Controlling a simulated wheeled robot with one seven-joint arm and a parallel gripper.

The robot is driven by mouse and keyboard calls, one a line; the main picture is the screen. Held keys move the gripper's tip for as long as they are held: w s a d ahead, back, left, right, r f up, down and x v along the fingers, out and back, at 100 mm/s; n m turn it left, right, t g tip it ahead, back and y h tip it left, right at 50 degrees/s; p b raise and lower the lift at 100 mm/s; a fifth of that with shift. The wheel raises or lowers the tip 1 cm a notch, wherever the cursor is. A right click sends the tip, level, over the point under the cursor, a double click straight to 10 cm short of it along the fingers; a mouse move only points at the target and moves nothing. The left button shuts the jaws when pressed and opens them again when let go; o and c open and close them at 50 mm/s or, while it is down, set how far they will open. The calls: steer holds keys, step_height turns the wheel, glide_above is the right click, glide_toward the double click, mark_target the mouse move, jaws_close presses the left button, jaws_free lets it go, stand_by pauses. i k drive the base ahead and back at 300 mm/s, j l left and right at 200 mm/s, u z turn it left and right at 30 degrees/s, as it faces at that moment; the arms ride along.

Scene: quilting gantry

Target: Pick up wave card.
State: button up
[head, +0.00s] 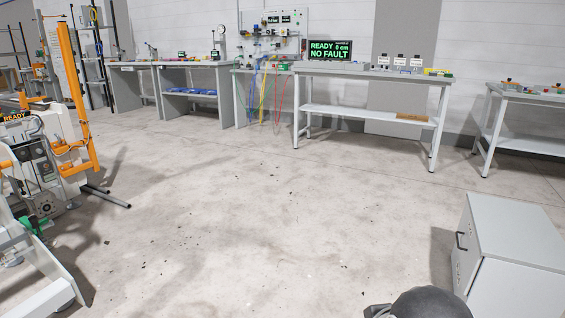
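I cannot make out which thing is the wave card. Several small white labelled pieces, perhaps cards, stand in a row on the right part of the white-legged table (340,71) at the back. One is the left white piece (383,61), beside it the middle white piece (399,60) and the right white piece (415,61). Their markings are too small to read. My gripper is not in view; a dark rounded part at the bottom edge may be my arm.
A green-lettered display (330,50) reads READY, NO FAULT. A grey cabinet (515,230) stands at the lower right. An orange and white machine (75,110) fills the left. Another table (530,98) is at the right. The middle floor (250,200) is clear apart from small specks.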

mark_target(383, 59)
steer(key=i+z, duration=0.1)
steer(key=i, duration=0.4)
steer(key=i+j+z, duration=0.1)
steer(key=i, duration=0.35)
steer(key=i+j+z, duration=0.1)
steer(key=i, duration=0.4)
steer(key=i+j+z, duration=0.1)
steer(key=i+j, duration=0.15)
steer(key=i, duration=0.2)
steer(key=i+l+z, duration=0.3)
steer(key=i, duration=0.85)
steer(key=i+z, duration=0.3)
steer(key=i, duration=0.85)
steer(key=i+l+u, duration=0.15)
steer(key=i+l, duration=0.3)
steer(key=i+l+u, duration=0.2)
steer(key=i+l, duration=0.35)
steer(key=i+l+u, duration=0.15)
steer(key=i+l, duration=0.3)
steer(key=l, duration=0.15)
steer(key=i+l, duration=0.1)
steer(key=l, duration=0.3)
